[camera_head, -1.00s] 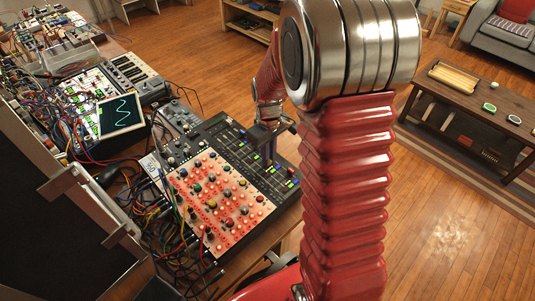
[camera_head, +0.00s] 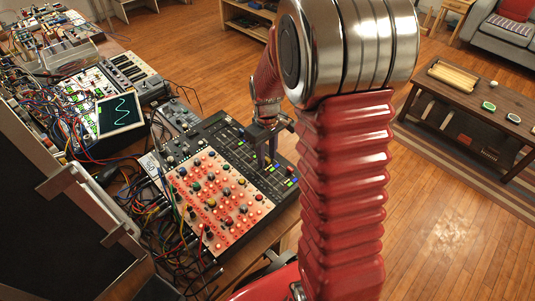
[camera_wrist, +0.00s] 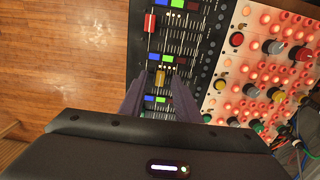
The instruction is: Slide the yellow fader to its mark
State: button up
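The yellow fader (camera_wrist: 160,77) is a small cap on the black slider panel (camera_wrist: 172,50) in the wrist view. My gripper (camera_wrist: 161,75) is open, its two dark fingers apart with one on each side of the yellow cap. I cannot tell whether either finger touches it. In the head view my gripper (camera_head: 268,160) reaches down over the black panel, and the yellow cap cannot be made out there. The fader's mark cannot be picked out for certain.
A red fader (camera_wrist: 149,22) sits further up the panel. Green, blue and white lights lie around the sliders. A lit orange-red knob board (camera_head: 220,200) with cables adjoins the panel. A small screen (camera_head: 119,114) stands further left. Wooden floor lies beyond the table.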

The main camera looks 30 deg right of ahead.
aim_at(267, 158)
notch_tip(267, 158, up, 14)
jog(key=shift+f, duration=0.2)
dwell(0.4)
jog(key=shift+w, duration=0.1)
dwell(0.4)
jog(key=s+a+r+m+t, duration=0.1)
jog(key=s+a+r, duration=0.3)
jog(key=s, duration=0.5)
jog(key=s+a+r+m+t, duration=0.2)
jog(key=s+a+r+t, duration=0.2)
jog(key=s, duration=0.5)
jog(key=a, duration=0.2)
jog(key=shift+s+a+r+m+t, duration=0.15)
jog(key=shift+s+a+m+t, duration=0.15)
jog(key=shift+s+a, duration=0.1)
dwell(0.8)
